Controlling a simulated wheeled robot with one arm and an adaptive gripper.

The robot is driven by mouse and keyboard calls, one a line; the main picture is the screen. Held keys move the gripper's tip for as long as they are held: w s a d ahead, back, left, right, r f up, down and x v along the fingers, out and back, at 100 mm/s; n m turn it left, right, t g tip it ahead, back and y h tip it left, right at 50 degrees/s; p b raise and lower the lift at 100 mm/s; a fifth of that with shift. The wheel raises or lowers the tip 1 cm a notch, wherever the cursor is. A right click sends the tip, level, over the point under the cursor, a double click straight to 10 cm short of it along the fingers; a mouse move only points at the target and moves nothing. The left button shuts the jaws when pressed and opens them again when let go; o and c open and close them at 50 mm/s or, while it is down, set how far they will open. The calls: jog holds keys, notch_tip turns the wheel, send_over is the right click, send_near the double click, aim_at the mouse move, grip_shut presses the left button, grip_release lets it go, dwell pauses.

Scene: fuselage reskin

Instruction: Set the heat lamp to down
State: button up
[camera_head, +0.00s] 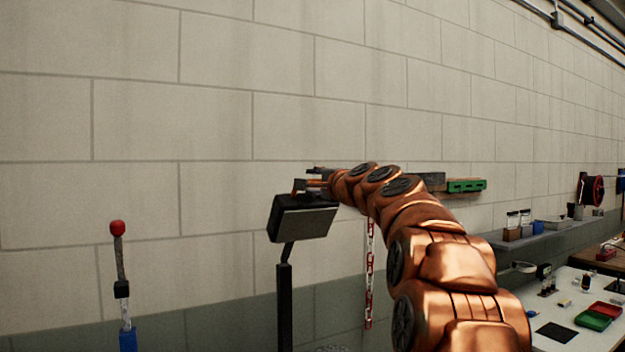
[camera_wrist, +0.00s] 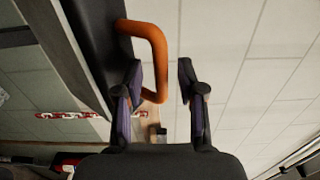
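The heat lamp is a dark box-shaped head (camera_head: 302,221) on a black post, its face tilted, in the middle of the head view. Its orange handle (camera_head: 299,186) shows at the top, and the handle (camera_wrist: 157,45) is a clear loop in the wrist view, joined to the dark lamp body (camera_wrist: 93,40) at left. My gripper (camera_head: 315,181) is just above the lamp head. In the wrist view my gripper (camera_wrist: 161,75) is open, its fingers apart, with the handle's outer bar in line with the gap, closer to the left finger. Contact cannot be told.
A red-and-white chain (camera_head: 369,275) hangs behind my arm. A red-knobbed lever (camera_head: 118,230) stands at left. A green item (camera_head: 467,186) sits on the wall ledge. At right is a white table (camera_head: 566,300) with trays. A block wall stands behind the lamp.

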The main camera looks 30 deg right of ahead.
jog(key=shift+w, duration=0.5)
grip_shut()
dwell(0.5)
